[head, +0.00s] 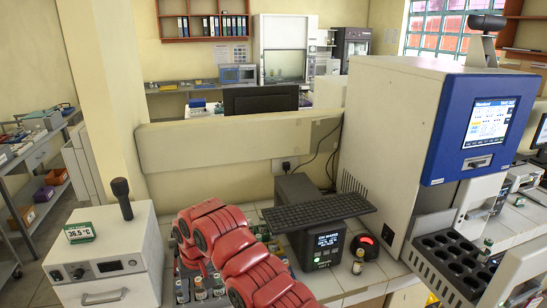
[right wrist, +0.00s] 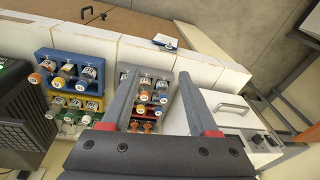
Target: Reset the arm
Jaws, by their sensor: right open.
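My right gripper (right wrist: 156,95) is open in the right wrist view, with its two grey fingers spread and nothing held. Between and beyond the fingers is a grey rack (right wrist: 147,76) of several capped vials. I cannot tell the exact height above it. In the head view, red segmented links of my arm cover the front middle of the bench, over vials (head: 200,288) at their left side. The fingertips cannot be made out there. My left gripper is not in view.
A white incubator box (head: 108,262) showing 36.5 °C stands left. A black device (head: 318,246), a lone vial (head: 358,262) and a large blue-and-white machine (head: 395,130) with a dark tray stand right. The wrist view shows blue (right wrist: 43,55) and yellow (right wrist: 58,101) racks.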

